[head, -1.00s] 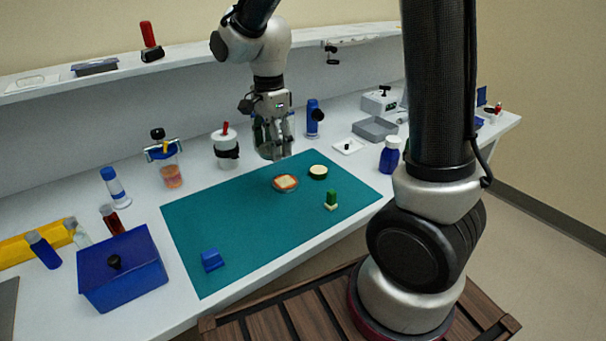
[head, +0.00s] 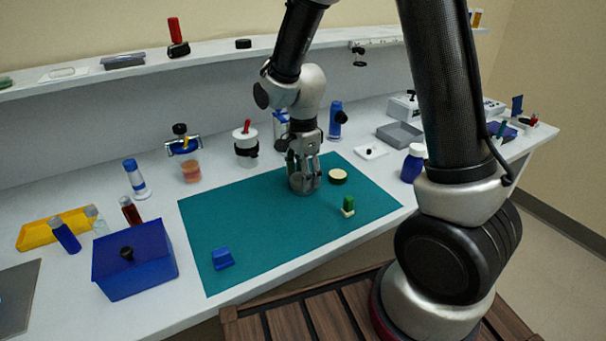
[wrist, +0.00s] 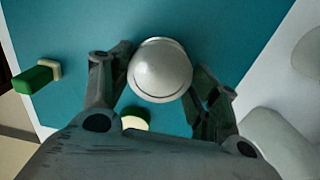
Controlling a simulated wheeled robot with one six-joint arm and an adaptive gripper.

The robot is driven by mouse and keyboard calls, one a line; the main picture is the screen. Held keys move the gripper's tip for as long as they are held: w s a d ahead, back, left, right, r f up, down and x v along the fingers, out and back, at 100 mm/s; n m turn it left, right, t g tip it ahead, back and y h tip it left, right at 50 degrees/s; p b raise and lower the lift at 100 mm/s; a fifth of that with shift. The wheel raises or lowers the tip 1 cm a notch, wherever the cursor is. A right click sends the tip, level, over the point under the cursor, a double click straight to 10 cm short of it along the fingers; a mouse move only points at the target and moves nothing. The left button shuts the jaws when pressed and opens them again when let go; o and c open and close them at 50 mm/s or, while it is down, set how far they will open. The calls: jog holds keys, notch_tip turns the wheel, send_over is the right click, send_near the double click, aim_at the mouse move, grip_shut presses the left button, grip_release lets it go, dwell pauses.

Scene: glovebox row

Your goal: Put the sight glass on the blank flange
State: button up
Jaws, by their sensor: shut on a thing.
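My gripper (head: 304,178) is low over the teal mat, shut on a round grey piece, which I take to be the sight glass (wrist: 160,70). In the wrist view, its smooth domed top and thin rim sit between the two fingers. In the head view, the grey sight glass (head: 303,188) shows at the fingertips, very close to the mat. The orange-and-cream disc seen earlier, possibly the blank flange, is hidden beneath it. I cannot tell whether they touch. A cream-topped disc with a dark green rim (head: 338,176) lies just right of my gripper; it also shows in the wrist view (wrist: 135,122).
The teal mat (head: 240,225) also bears a green block with a cream base (head: 348,205) and a blue block (head: 222,259). Jars and bottles line the back. The mat's front middle is clear.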

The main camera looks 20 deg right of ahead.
jog(key=shift+f, duration=0.1)
jog(key=o, duration=1.5)
notch_tip(320, 180, up, 12)
jog(key=s+d+r+n+t, duration=0.1)
jog(key=s+d+r+n, duration=0.2)
jog(key=s+d+n, duration=0.2)
jog(key=s+d+r+n+t, duration=0.2)
jog(key=s+d+r+n, duration=0.2)
jog(key=s, duration=0.4)
jog(key=s+d+r+n+t, duration=0.1)
jog(key=s+d+r+n, duration=0.2)
jog(key=s+d+n, duration=0.3)
jog(key=shift+s+r+n, duration=0.25)
jog(key=shift+s+n, duration=0.15)
jog(key=shift+s, duration=0.15)
